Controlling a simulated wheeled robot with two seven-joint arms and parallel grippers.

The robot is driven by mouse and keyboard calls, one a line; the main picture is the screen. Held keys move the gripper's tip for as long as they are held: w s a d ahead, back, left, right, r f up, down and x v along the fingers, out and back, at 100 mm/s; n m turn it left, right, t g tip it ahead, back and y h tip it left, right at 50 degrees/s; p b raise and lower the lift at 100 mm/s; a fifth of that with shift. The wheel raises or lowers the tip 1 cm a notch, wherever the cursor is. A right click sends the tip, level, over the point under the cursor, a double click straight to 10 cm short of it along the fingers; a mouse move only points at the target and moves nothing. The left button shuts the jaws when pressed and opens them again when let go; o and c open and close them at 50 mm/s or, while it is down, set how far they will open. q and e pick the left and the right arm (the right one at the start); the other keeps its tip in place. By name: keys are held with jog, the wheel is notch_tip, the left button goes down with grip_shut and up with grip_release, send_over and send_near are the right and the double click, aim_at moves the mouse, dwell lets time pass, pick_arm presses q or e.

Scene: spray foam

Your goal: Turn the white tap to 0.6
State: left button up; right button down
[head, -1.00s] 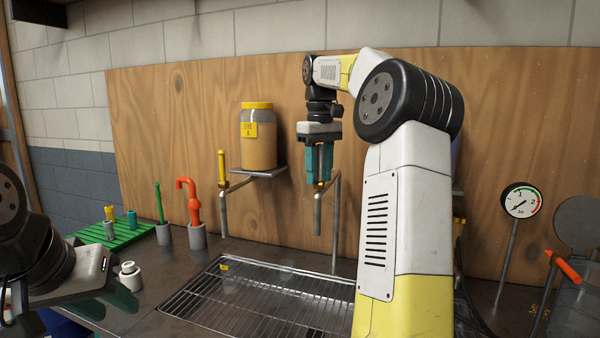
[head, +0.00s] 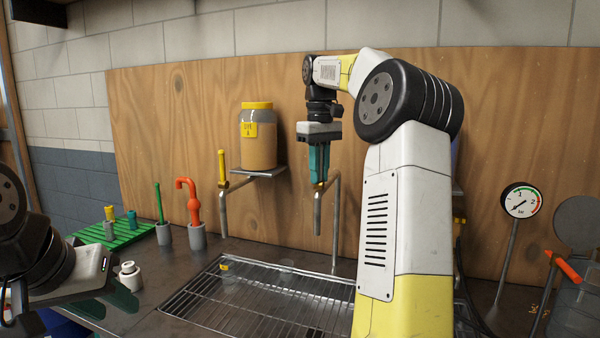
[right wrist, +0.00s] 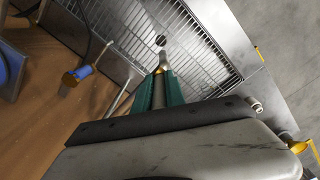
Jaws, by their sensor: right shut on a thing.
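The tap under my right gripper is a grey metal pipe with a downturned spout (head: 318,212) and a brass-coloured collar. It also shows in the right wrist view (right wrist: 163,61). My right gripper (head: 319,178) points down over it, its teal fingers shut on the tap's upright handle. The fingers hide most of the handle, so its white colour cannot be confirmed. In the right wrist view a narrow greyish bar (right wrist: 159,92) stands between the fingers. My left gripper (head: 107,303) is open and empty at the lower left, near a small white pot.
A second tap with a yellow handle (head: 222,167) stands left, beside a yellow-lidded jar (head: 258,138) on a small shelf. A metal grate (head: 270,295) lies below the spouts. A dial gauge (head: 521,200) stands right. Red (head: 193,200) and green tools stand in grey cups.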

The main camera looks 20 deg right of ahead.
jog(key=shift+s, duration=0.1)
dwell(0.8)
jog(key=t+h, duration=0.1)
jog(key=s+t+h, duration=0.1)
jog(key=shift+a+t, duration=0.35)
jog(key=shift+t, duration=0.05)
jog(key=t+h, duration=0.2)
jog(key=t, duration=0.1)
jog(key=shift+s+a+f+t+h, duration=0.3)
jog(key=shift+s+a+f+h, duration=0.05)
jog(key=shift+f+h, duration=0.05)
jog(key=c, duration=1.4)
grip_release()
jog(key=v, duration=0.7)
jog(key=shift+s+a+r, duration=0.15)
jog(key=shift+s+a, duration=0.1)
jog(key=shift+s, duration=0.05)
